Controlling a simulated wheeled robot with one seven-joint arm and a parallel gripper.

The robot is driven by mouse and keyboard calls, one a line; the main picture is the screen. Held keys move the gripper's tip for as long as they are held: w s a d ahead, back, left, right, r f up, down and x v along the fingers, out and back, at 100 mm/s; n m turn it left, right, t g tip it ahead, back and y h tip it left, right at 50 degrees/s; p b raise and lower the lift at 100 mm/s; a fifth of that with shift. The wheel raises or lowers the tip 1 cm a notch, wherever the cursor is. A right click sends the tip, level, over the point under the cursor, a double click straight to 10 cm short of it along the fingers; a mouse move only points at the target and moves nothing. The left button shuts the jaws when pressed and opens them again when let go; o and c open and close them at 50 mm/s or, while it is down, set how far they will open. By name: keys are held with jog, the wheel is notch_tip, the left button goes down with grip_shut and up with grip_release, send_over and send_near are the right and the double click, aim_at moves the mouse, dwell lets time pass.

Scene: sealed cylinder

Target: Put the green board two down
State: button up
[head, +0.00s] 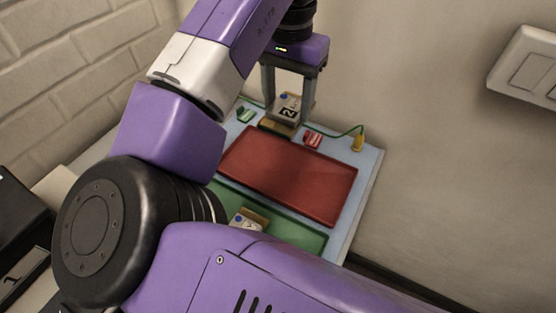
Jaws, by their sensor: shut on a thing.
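My gripper (288,114) is at the top middle of the head view, pointing down. Its two grey fingers are shut on a small board (287,103) with a pale face and a black "2" on it. The held board is over the back edge of the red tray area (290,175); whether it touches the surface below I cannot tell. Its lower edge looks brownish, and a green colour on it is not clear. The green area (305,235) lies in front of the red one, partly hidden by my arm. Another pale piece (245,218) sits on it.
All this is on a light blue panel (366,178). A small green block (245,115), a red block (312,139) and a yellow plug (358,144) with a green cord are along its back. A wall is behind, with a switch plate (530,68) at right.

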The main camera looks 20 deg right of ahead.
notch_tip(320, 180, down, 18)
jog(key=shift+r, duration=0.25)
jog(key=shift+f, duration=0.1)
jog(key=o, duration=1.6)
notch_tip(320, 180, up, 12)
